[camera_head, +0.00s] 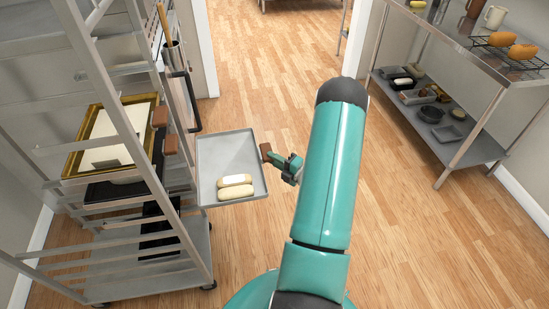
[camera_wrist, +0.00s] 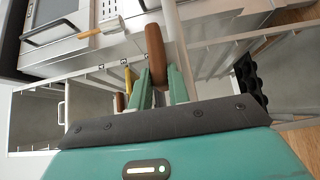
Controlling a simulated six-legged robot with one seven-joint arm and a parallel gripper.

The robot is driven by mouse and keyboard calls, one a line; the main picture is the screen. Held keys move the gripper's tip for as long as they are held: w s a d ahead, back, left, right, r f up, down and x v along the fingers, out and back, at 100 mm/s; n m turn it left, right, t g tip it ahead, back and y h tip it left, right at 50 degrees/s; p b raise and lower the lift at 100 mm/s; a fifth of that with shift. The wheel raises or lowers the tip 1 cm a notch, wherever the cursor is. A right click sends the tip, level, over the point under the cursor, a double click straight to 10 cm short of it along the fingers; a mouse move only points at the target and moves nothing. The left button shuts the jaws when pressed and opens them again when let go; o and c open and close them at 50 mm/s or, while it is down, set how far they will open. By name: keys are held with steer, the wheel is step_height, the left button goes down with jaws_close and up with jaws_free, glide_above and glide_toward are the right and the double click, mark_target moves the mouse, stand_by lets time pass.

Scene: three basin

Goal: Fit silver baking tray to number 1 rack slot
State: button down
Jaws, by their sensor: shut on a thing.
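The silver baking tray (camera_head: 232,142) is held out level in the head view, to the right of the rack. Two pale dough pieces (camera_head: 235,186) lie on it near its front edge. My gripper (camera_head: 274,158) is shut on the tray's brown handle (camera_head: 265,149) at the tray's right side. In the wrist view the brown handle (camera_wrist: 155,50) stands between the green fingers of my gripper (camera_wrist: 160,78). The metal rack (camera_head: 205,262) stands at the left. Small number labels (camera_wrist: 123,62) show in the wrist view; I cannot tell which slot is number 1.
A gold-rimmed tray (camera_head: 70,168) with a white sheet sits in the rack, with dark trays (camera_head: 158,235) lower down. A metal table (camera_head: 447,42) with a lower shelf of pans (camera_head: 432,114) stands at right. The wooden floor between is clear.

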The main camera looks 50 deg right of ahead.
mark_target(243, 172)
steer(key=shift+w+d+f, duration=0.1)
steer(key=shift+w+f, duration=0.05)
steer(key=shift+w, duration=0.05)
steer(key=shift+w+a, duration=0.45)
steer(key=shift+a, duration=0.35)
steer(key=shift+w+a, duration=0.45)
steer(key=shift+a, duration=0.3)
steer(key=shift+w+a, duration=0.45)
steer(key=shift+a, duration=0.35)
steer(key=shift+w+a, duration=0.1)
steer(key=shift+a, duration=0.05)
steer(key=shift+w+a, duration=0.5)
steer(key=shift+a, duration=0.2)
steer(key=shift+w+a, duration=0.6)
steer(key=shift+a, duration=0.25)
steer(key=shift+w+a, duration=0.45)
steer(key=shift+a, duration=0.3)
steer(key=shift+w+a, duration=0.1)
